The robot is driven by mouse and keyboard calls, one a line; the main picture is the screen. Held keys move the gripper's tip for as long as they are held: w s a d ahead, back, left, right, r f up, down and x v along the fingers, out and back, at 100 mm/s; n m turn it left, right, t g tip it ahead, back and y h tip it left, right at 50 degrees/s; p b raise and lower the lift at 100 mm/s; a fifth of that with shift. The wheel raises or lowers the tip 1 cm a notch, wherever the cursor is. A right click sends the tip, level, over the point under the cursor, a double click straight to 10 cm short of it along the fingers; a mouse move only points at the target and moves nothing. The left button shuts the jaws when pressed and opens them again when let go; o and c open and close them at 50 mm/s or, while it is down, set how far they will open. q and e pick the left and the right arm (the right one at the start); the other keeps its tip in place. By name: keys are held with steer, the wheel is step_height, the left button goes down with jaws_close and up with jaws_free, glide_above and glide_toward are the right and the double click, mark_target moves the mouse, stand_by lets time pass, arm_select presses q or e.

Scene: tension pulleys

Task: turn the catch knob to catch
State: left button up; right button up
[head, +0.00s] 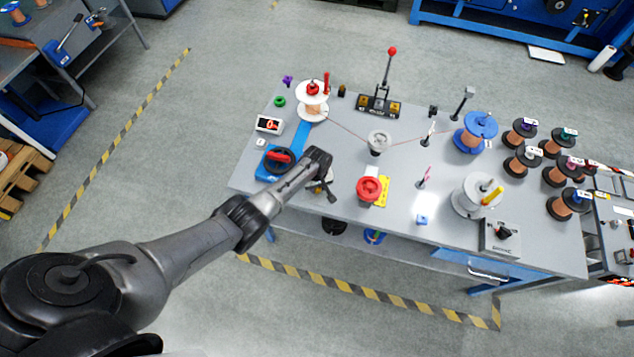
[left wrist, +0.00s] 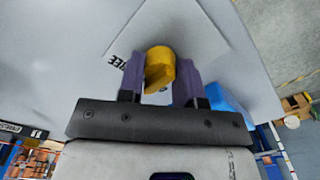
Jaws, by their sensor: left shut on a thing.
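The catch knob (left wrist: 160,66) is yellow and stands on a light grey plate (left wrist: 185,22) in the left wrist view. Part of a dark label, ending in "REE", shows on the plate beside the knob. My left gripper (left wrist: 160,84) has a finger on each side of the knob and is shut on it. In the head view my left gripper (head: 325,186) reaches the front left part of the table and covers most of the knob there. My right gripper is not in view.
A blue unit with a black ring and red handle (head: 278,158) stands just left of my gripper. A thin wire runs from the white-flanged spool (head: 312,112) past a grey pulley (head: 378,140) to the blue spool (head: 470,138).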

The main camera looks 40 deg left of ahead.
arm_select(q)
steer(key=n+p, duration=0.1)
steer(key=n, duration=0.4)
steer(key=shift+n+p, duration=0.35)
steer(key=shift+n, duration=0.55)
steer(key=o, duration=0.9)
steer(key=shift+o, duration=0.2)
